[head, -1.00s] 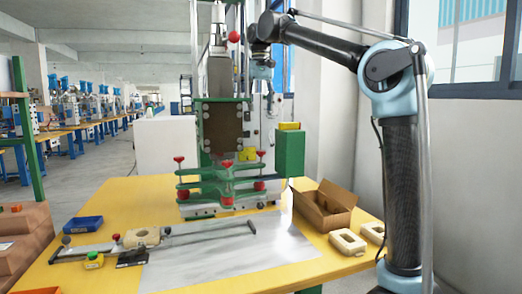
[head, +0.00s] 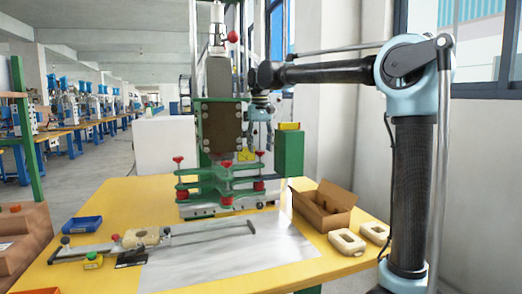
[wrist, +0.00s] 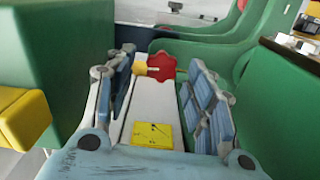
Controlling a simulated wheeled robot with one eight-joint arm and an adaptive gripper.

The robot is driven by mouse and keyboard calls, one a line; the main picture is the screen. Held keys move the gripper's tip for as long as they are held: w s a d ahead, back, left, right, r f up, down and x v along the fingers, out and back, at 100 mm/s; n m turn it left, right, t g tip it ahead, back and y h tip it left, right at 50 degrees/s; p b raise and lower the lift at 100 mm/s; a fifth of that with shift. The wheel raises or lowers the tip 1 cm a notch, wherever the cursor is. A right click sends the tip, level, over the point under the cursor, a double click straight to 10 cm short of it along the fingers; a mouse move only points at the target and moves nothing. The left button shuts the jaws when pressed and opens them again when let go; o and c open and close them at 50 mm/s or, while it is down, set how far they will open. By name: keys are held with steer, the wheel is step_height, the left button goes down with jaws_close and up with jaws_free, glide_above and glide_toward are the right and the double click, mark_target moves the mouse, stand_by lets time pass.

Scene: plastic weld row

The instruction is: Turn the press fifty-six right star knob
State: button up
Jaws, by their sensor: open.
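The press (head: 205,186) with green frame plates stands at the back of the yellow table. A red star knob (head: 260,153) sits upright at its right side, and another red knob (head: 178,158) is at its left. My gripper (head: 261,142) hangs fingers-down just above the right knob. In the wrist view, my gripper (wrist: 162,62) is open, with its two blue-grey padded fingers spread apart. A red star knob (wrist: 163,66), with a yellow part at its left edge, shows between the fingertips. I cannot tell whether either finger touches it.
A green box (head: 289,152) with a yellow top stands close right of my gripper; green walls flank it in the wrist view. A cardboard box (head: 325,205), cream parts (head: 347,242) and a blue tray (head: 82,225) lie on the table.

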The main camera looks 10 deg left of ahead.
steer(key=shift+f, duration=0.6)
steer(key=c, duration=1.1)
steer(key=shift+o, duration=0.2)
